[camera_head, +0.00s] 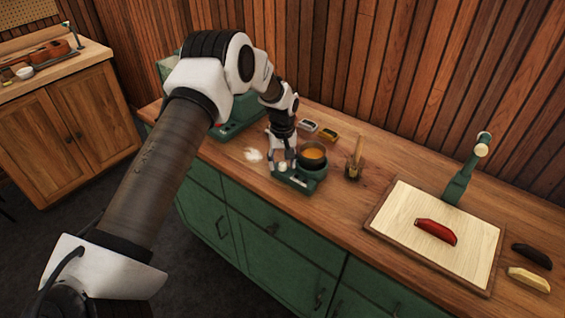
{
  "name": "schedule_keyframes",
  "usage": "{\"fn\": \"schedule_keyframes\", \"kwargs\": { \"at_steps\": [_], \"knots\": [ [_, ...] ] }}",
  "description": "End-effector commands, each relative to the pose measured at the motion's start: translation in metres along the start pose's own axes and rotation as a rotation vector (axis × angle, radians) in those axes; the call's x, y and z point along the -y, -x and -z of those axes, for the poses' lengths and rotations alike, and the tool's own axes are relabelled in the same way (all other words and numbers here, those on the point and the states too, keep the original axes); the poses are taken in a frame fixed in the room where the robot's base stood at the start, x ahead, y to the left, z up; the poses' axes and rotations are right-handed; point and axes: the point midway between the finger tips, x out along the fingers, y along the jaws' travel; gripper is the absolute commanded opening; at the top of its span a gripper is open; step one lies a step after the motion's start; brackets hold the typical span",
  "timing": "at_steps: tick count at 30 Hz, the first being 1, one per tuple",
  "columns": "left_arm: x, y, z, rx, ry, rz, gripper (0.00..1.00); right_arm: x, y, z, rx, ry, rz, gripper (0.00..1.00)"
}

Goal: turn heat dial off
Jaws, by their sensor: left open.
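A small green heater (299,181) stands near the front edge of the wooden counter, with a dark pot (313,160) of amber liquid on its right part. A pale round knob (283,167), which looks like the heat dial, is on the heater's left part. Its setting is too small to read. My left gripper (281,163) points down over the left part of the heater, open, with its fingers around or close beside the knob. I cannot tell whether they touch it. My right gripper is not in view.
A jar with brushes (354,165) stands right of the heater. Small trays (328,134) lie behind the pot. A framed pale board (398,218) holds a red piece (436,232), with a green clamp-like stand (462,178) behind it. The counter between jar and board is clear.

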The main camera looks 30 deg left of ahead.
Motion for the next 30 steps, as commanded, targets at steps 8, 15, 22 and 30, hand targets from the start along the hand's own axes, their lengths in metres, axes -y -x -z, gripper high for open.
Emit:
{"fn": "schedule_keyframes", "kwargs": {
  "at_steps": [8,15,22,30],
  "knots": [
    [-0.001,0.054,0.002,-0.003,0.0,-0.003,0.53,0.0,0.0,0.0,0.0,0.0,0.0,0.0],
    [-0.001,0.106,0.002,0.001,0.001,-0.001,0.53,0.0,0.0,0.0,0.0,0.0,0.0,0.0],
    [0.0,0.117,0.001,0.003,0.0,0.002,0.53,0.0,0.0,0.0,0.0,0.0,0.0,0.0],
    [0.0,0.116,0.001,0.003,0.0,0.001,0.53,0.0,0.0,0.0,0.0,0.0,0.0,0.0]
  ]
}}
